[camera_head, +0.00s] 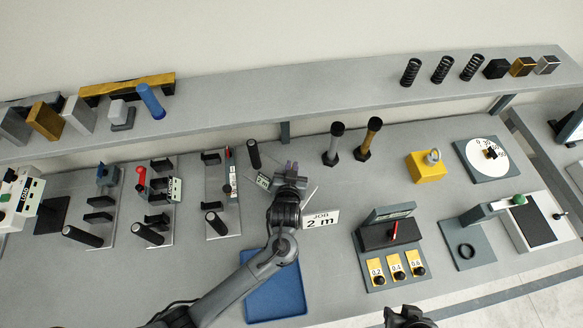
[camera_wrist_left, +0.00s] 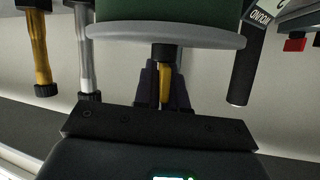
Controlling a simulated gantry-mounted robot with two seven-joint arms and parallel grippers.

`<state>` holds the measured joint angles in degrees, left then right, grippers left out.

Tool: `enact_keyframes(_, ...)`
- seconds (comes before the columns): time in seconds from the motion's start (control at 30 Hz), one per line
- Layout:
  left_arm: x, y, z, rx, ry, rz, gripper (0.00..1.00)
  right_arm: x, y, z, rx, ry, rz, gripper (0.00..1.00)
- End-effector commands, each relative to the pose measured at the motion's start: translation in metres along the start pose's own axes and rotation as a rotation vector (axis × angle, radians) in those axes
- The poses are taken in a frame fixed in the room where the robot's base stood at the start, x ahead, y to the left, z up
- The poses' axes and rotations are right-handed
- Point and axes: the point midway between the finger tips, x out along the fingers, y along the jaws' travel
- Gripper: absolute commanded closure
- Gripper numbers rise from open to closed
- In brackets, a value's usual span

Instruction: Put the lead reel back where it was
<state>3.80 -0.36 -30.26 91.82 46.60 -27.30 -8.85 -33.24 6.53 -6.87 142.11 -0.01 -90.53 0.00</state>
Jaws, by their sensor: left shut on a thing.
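In the left wrist view, a green drum with a grey round flange (camera_wrist_left: 165,33), which looks like the lead reel, fills the top middle. A dark stub and a narrow yellow piece (camera_wrist_left: 164,88) run from it between the fingers of my left gripper (camera_wrist_left: 165,92), which is shut on that piece. In the head view my left gripper (camera_head: 290,172) is over the bench just right of the upright panels, and it hides most of the reel. A dark part of my right gripper (camera_head: 408,317) shows at the bottom edge, cut off by the frame.
A black cylinder (camera_head: 254,154) stands close left of the left gripper. Silver (camera_head: 334,145) and gold (camera_head: 369,138) posts stand to its right. A "JOB 2 m" card (camera_head: 321,219) and a blue tray (camera_head: 275,290) are nearer. A shelf (camera_head: 285,100) runs behind.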

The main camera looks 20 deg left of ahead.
Motion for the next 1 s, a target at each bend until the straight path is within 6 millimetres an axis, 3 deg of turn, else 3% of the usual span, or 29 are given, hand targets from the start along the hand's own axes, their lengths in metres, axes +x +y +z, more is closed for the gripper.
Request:
enact_keyframes(0.03,0.0,0.0,0.001,0.0,-0.001,0.0,0.86,0.0,0.0,0.0,0.0,0.0,0.0,0.68)
enact_keyframes(0.2,0.0,0.0,0.001,0.0,-0.001,0.0,0.64,0.0,0.0,0.0,-0.001,0.0,0.0,0.68)
enact_keyframes(0.57,-0.003,0.0,-0.001,0.0,-0.001,0.0,0.64,-0.001,0.002,0.0,-0.01,-0.002,0.008,0.68)
enact_keyframes(0.77,-0.027,0.001,-0.001,-0.001,-0.002,0.002,0.64,-0.004,0.002,-0.001,-0.01,-0.001,0.008,0.68)
enact_keyframes(1.0,-0.071,0.0,-0.001,-0.002,-0.002,0.001,0.64,-0.009,0.002,-0.003,-0.007,-0.001,0.006,0.68)
